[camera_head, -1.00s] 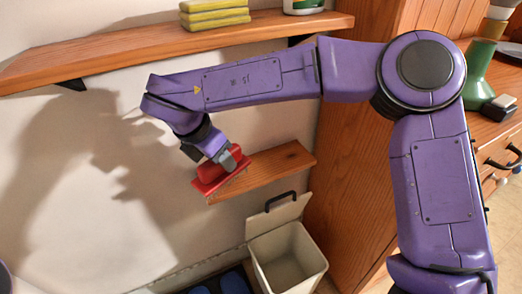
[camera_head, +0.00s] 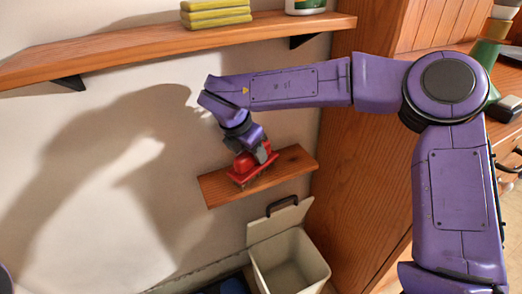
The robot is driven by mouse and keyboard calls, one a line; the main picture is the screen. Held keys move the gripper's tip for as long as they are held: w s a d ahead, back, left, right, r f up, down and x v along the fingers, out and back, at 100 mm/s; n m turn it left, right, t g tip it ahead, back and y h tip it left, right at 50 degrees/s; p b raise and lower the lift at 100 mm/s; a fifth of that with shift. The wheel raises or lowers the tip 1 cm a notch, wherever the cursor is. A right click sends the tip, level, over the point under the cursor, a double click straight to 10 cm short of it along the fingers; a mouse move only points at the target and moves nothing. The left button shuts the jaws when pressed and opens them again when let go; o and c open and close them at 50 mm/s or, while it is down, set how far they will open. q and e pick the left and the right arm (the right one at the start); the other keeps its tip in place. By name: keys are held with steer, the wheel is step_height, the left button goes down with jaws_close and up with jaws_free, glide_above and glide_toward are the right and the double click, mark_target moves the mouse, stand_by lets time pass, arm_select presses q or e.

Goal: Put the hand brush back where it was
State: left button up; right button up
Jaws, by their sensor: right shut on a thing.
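The red hand brush (camera_head: 243,163) is at the small lower wooden shelf (camera_head: 220,188), over the middle of its length. My right gripper (camera_head: 264,153) is shut on the hand brush from above. The brush's bristle side faces down, close to the shelf top; I cannot tell whether it touches. The gripper hides part of the brush. The shelf's left end and right part are bare. My left gripper is not in the view.
A long upper shelf (camera_head: 130,50) carries a stack of yellow-green sponges (camera_head: 215,13) and a white-and-green container (camera_head: 305,5). An open cream bin (camera_head: 290,262) stands below the small shelf. A wooden cabinet (camera_head: 350,150) borders it on the right.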

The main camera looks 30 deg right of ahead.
steer(key=o, duration=0.9)
steer(key=shift+f, duration=0.2)
steer(key=shift+o, duration=0.2)
steer(key=shift+r+p, duration=0.3)
steer(key=shift+r, duration=0.1)
steer(key=v, duration=0.3)
steer(key=shift+p, duration=0.4)
steer(key=s+a, duration=0.4)
steer(key=a, duration=0.7)
steer(key=shift+a+f, duration=0.15)
steer(key=shift+f, duration=0.05)
